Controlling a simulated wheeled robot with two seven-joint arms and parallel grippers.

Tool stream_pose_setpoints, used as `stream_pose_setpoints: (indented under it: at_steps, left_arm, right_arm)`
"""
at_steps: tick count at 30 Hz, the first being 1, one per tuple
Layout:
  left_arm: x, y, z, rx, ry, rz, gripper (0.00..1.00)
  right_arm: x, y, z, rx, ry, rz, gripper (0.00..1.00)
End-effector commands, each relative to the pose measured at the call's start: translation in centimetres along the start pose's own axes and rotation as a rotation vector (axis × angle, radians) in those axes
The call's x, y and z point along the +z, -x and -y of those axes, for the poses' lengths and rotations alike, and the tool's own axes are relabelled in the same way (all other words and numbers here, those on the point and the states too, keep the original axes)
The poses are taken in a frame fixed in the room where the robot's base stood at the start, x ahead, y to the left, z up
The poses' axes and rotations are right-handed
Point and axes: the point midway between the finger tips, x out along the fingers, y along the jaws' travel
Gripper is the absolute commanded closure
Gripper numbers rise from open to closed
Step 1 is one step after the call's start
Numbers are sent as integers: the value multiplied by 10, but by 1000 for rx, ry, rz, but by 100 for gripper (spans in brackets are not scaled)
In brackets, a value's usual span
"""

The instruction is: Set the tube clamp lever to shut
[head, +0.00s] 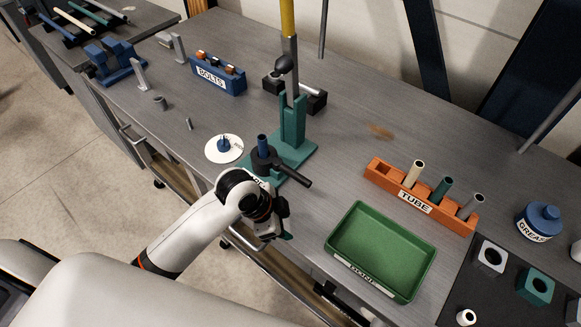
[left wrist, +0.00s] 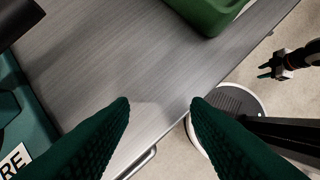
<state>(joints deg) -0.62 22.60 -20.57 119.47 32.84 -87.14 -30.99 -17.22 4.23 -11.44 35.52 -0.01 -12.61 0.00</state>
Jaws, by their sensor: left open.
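The tube clamp is a teal stand (head: 293,125) on a teal base, with a dark round collar around a short blue tube (head: 262,145) at its front. A dark lever (head: 292,176) sticks out from the collar towards the lower right. In the left wrist view, the clamp's teal base (left wrist: 30,112) with a partly cut-off label is at the left edge. My left gripper (head: 277,228) is in front of the clamp, near the table edge, apart from the lever. Its fingers (left wrist: 160,103) are open and empty. My right gripper (left wrist: 272,68) shows small in the left wrist view, fingers apart.
A green tray (head: 385,250) lies right of my left gripper. An orange tube rack (head: 420,195) stands behind it, with a grease pot (head: 538,222) further right. A white disc (head: 224,149) and a blue bolts rack (head: 218,76) are left of the clamp. Bare table lies between clamp and tray.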

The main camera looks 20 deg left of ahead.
Motion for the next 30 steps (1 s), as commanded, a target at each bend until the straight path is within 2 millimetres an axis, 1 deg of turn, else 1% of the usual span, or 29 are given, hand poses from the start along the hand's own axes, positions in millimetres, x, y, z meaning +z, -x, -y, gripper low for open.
stream_pose_setpoints:
  at_steps: [1,2,5,6,8,9,11,12,15,18,20,23,26,30]
  left_arm:
    - [7,5,-14,-11,-82,1,57]
    - [12,8,-20,-25,-133,3,57]
    - [24,21,-48,-71,-321,3,57]
    - [27,30,-62,-91,-396,4,57]
    - [32,44,-81,-121,-501,6,57]
    - [34,55,-94,-137,-561,10,57]
    - [37,72,-112,-156,-637,17,57]
    - [39,84,-122,-166,-681,24,57]
    - [42,109,-142,-184,-760,43,57]
    - [43,124,-153,-194,-804,60,57]
    - [44,128,-155,-197,-816,66,57]
    - [44,123,-154,-201,-823,71,57]
    - [45,110,-151,-203,-822,72,57]
    - [45,83,-145,-203,-821,72,57]
  right_arm:
    - [0,0,0,0,0,0,64]
    - [0,0,0,0,0,0,64]
    - [0,1,0,-1,1,1,64]
    - [0,1,1,-1,1,0,64]
    - [0,1,2,-3,2,0,64]
    - [0,1,3,-4,2,0,64]
    - [0,1,5,-6,3,-1,64]
    - [-1,1,6,-7,3,-1,64]
    - [-1,1,7,-8,4,-1,64]
    - [-1,1,7,-8,4,-1,64]
    - [-1,2,7,-8,4,-1,64]
    - [0,4,7,-8,4,-1,64]
    - [0,8,7,-8,4,-1,64]
    - [1,15,7,-8,4,-1,64]
